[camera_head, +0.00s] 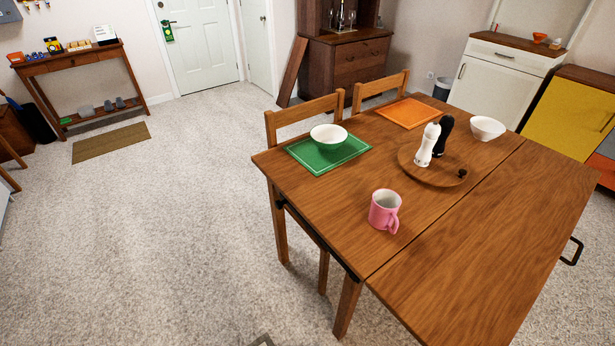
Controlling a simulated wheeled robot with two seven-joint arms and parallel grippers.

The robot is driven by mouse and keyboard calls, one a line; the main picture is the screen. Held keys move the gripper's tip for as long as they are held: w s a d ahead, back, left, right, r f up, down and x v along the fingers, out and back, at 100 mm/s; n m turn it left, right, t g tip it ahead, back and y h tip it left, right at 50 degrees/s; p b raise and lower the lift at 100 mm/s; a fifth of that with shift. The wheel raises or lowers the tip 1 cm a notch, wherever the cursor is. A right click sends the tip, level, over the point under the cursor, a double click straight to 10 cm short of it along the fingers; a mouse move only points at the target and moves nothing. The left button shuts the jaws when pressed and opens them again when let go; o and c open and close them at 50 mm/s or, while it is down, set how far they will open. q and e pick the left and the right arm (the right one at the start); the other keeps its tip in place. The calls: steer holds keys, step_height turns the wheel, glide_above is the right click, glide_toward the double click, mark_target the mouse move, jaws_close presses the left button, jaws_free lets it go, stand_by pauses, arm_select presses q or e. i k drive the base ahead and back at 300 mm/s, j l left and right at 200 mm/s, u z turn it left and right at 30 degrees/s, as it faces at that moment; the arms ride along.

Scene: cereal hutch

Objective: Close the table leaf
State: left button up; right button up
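The wooden table (315,215) stands at the right of the head view. Its leaf (490,250) is on the right side, beyond a straight seam, and looks about level with the main top. The leaf's near end runs out of the bottom of the view. A black handle (573,252) sticks out at the leaf's right edge.
A pink mug (384,211) stands near the seam. A round board (415,172) holds white and black mills. A white bowl (328,137) sits on a green mat; another bowl (487,128) is farther right. Two chairs stand at the far-left side.

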mark_target(474, 277)
steer(key=k+l+z, duration=0.2)
steer(key=l+z, duration=0.15)
steer(key=z, duration=0.15)
steer(key=k+l+z, duration=0.1)
steer(key=l+z, duration=0.7)
steer(key=z, duration=0.15)
steer(key=k, duration=0.05)
